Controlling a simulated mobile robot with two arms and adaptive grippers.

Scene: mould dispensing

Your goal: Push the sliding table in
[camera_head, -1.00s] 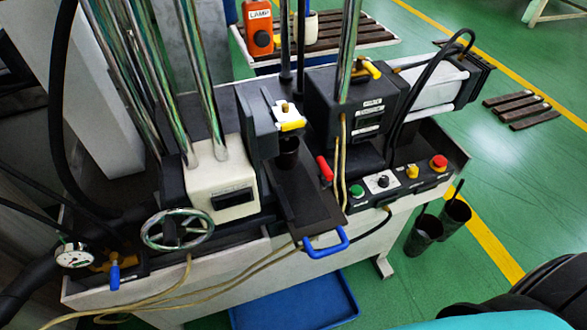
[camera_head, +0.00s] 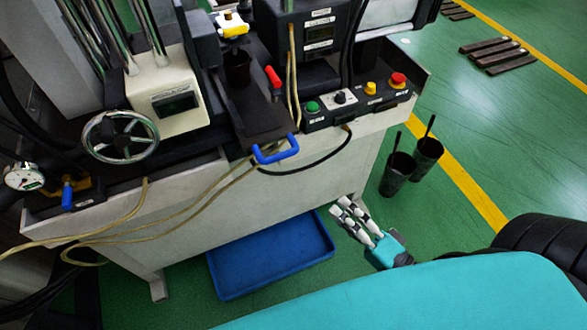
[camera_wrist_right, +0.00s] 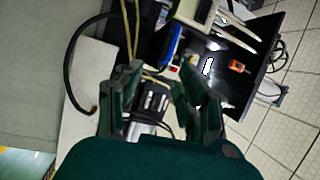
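The sliding table (camera_head: 262,122) is a dark plate that sticks out over the front edge of the machine in the head view. Its blue handle (camera_head: 275,150) is at the front end. A dark cup (camera_head: 237,66) stands toward its back, under the yellow-and-white part. My right gripper (camera_head: 340,206) is below and to the right of the handle, apart from it, in front of the cabinet. In the wrist view its two fingers (camera_wrist_right: 160,95) are spread with nothing held between them. A blue part shows beyond them. My left gripper is not in view.
A red lever (camera_head: 273,77) stands right of the plate, and a button panel (camera_head: 355,97) farther right. A handwheel (camera_head: 120,137) is at the left. A blue tray (camera_head: 270,256) lies on the floor below. Two dark buckets (camera_head: 410,170) stand at the right. Tan hoses hang across the front.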

